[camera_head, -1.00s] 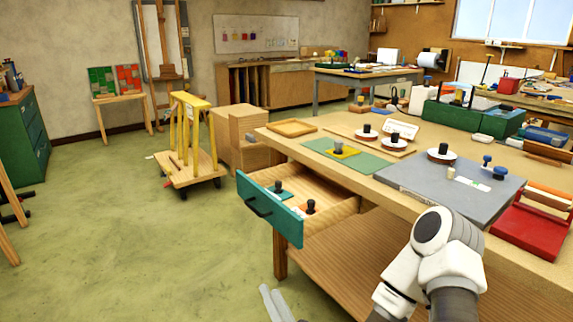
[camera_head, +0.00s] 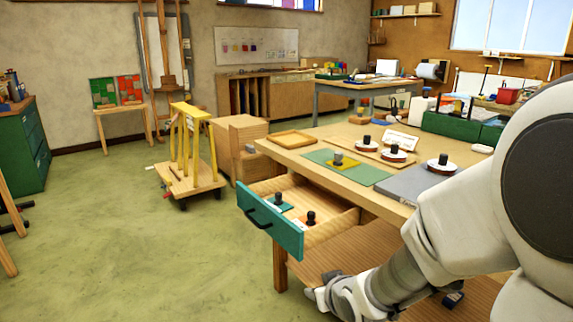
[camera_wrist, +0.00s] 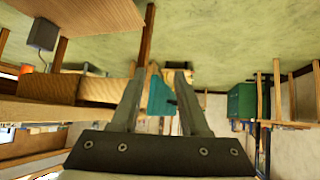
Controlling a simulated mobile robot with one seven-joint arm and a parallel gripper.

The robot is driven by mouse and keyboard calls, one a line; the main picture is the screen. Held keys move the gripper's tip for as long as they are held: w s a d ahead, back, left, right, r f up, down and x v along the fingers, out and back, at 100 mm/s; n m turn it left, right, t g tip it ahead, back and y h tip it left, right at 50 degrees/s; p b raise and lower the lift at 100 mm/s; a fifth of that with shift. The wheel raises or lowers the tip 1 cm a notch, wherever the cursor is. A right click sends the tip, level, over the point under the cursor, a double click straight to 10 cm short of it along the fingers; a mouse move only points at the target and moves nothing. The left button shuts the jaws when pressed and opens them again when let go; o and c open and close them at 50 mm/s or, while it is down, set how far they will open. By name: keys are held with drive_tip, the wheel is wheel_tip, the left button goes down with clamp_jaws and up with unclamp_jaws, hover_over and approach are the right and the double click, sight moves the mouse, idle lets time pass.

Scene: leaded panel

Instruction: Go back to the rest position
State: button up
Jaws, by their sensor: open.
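My gripper (camera_wrist: 158,77) shows in the wrist view with its two fingers apart and nothing between them. That view is upside down, and the teal drawer front (camera_wrist: 160,98) appears beyond the fingers. In the head view my arm fills the lower right and hides part of the workbench. The workbench (camera_head: 290,146) has its drawer (camera_head: 270,222) pulled open. In the drawer lie a teal piece (camera_head: 280,206) and an orange piece (camera_head: 304,222), each with a dark knob.
A green mat (camera_head: 370,174) with a yellow piece (camera_head: 338,166), a wooden tray (camera_head: 292,138) and several dark-knobbed discs lie on the bench. A wooden cart (camera_head: 190,180) stands on the left. Open floor lies in front of the drawer.

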drive_tip(key=s+d+r+m+g+h, duration=0.1)
drive_tip(key=s+d+r+m+g, duration=0.15)
drive_tip(key=s+r, duration=0.6)
drive_tip(key=s+d+r+m+g+h, duration=0.15)
drive_tip(key=s+d+r, duration=0.35)
drive_tip(key=s, duration=0.6)
wheel_tip(320, 180, up, 22)
drive_tip(key=s+p, duration=0.1)
drive_tip(key=p, duration=2)
drive_tip(key=shift+a+f, duration=0.2)
drive_tip(key=shift+a, duration=0.2)
